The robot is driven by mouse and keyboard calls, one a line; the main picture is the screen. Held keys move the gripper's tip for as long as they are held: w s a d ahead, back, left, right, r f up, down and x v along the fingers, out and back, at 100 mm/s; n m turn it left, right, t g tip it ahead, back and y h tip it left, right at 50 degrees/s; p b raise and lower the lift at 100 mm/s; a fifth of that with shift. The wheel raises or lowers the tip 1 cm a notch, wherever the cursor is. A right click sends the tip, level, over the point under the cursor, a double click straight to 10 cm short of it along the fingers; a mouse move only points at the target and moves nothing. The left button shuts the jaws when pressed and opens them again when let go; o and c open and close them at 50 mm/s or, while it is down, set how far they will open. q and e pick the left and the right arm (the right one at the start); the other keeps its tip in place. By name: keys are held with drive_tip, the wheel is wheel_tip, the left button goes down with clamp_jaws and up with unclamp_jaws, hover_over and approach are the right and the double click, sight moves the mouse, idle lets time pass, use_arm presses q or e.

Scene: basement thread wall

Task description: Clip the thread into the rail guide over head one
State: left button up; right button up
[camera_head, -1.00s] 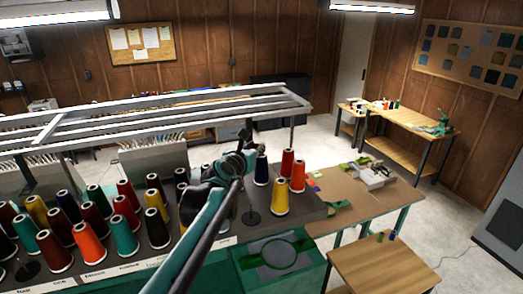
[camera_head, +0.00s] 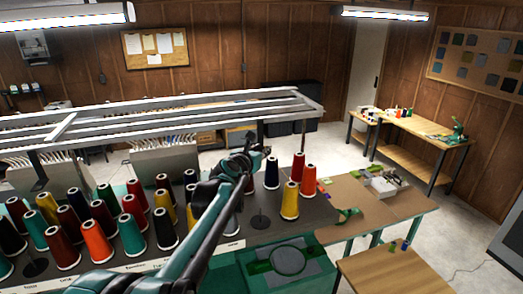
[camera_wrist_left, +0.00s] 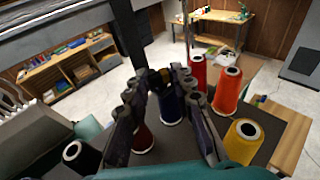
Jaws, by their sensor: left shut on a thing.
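My left gripper (camera_head: 258,152) is over the cone deck, below the right end of the pale overhead rail frame (camera_head: 205,108). In the left wrist view my left gripper (camera_wrist_left: 164,80) is shut at its tips on something small and dark with a yellow fleck; the thread itself is too thin to make out. A navy cone (camera_head: 271,174) stands just behind the fingers, and shows between them in the left wrist view (camera_wrist_left: 171,108). No rail guide can be made out. My right gripper is not in view.
Several coloured cones (camera_head: 96,242) crowd the dark deck to the left. A rail post (camera_head: 303,136) stands behind the red cones. A green hooped plate (camera_head: 289,261) lies in front, and a brown table (camera_head: 395,203) stands at right.

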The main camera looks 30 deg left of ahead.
use_arm(q)
drive_tip(key=shift+f, duration=0.15)
idle(0.5)
drive_tip(key=o, duration=1)
drive_tip(key=shift+s, duration=0.1)
drive_tip(key=v, duration=1.2)
